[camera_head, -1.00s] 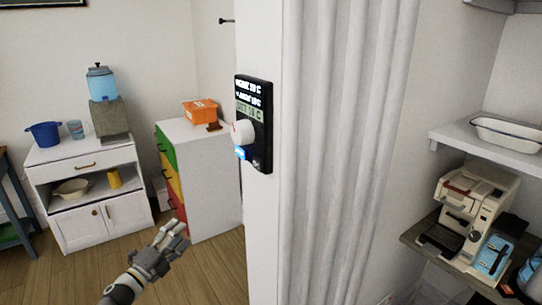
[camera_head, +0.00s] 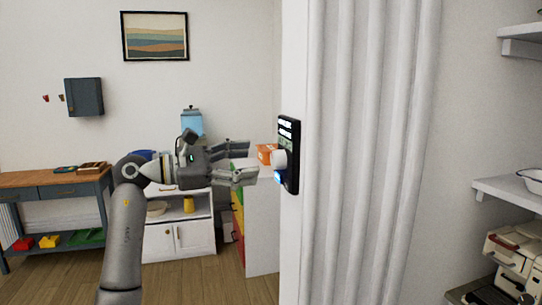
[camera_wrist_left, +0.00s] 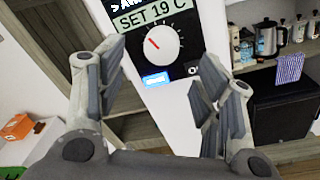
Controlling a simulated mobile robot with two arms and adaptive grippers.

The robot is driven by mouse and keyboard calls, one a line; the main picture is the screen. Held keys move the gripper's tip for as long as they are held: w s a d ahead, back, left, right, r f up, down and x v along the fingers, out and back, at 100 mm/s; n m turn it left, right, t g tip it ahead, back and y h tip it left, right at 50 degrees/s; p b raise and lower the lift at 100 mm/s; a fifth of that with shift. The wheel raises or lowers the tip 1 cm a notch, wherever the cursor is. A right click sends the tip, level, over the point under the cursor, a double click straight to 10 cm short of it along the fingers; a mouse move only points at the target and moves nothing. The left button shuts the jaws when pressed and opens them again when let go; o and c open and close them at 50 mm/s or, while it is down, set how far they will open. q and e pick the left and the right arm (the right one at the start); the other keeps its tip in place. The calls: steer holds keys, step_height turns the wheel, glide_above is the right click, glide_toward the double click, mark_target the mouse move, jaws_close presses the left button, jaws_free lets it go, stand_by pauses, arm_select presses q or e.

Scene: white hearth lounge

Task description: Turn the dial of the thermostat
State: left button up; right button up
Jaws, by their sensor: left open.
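The thermostat (camera_head: 291,150) is a black panel on the edge of a white wall, seen side-on in the head view. Its white round dial (camera_head: 279,159) sticks out to the left. In the left wrist view the dial (camera_wrist_left: 158,43) has a red pointer mark, and the display (camera_wrist_left: 150,13) above it reads "SET 19 C". A lit blue button sits below the dial. My left gripper (camera_head: 243,161) is open, its fingers pointing right at the dial, with a gap between. In the wrist view its fingers (camera_wrist_left: 160,85) spread to either side below the dial. My right gripper is not in view.
A white ribbed panel (camera_head: 365,150) stands right of the thermostat. A white cabinet (camera_head: 262,220) with coloured drawers and an orange box (camera_head: 266,153) are behind the gripper. A wall shelf (camera_head: 510,190) and coffee machine (camera_head: 512,255) are at the right.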

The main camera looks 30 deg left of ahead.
mark_target(273, 160)
arm_select(q)
steer(key=x, duration=0.1)
steer(key=p+x, duration=0.1)
steer(key=x, duration=0.2)
steer(key=shift+w+d+r, duration=0.15)
steer(key=shift+d+r, duration=0.15)
steer(key=shift+d, duration=0.15)
steer(key=shift+w+d+f+p, duration=0.2)
steer(key=shift+w+d+p, duration=0.2)
steer(key=shift+w, duration=0.25)
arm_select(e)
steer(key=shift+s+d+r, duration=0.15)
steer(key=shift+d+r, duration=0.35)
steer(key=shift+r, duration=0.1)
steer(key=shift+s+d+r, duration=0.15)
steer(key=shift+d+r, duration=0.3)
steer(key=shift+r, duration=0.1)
arm_select(q)
steer(key=c, duration=0.8)
steer(key=shift+c, duration=1.1)
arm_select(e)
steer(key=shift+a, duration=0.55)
arm_select(q)
steer(key=shift+n, duration=0.3)
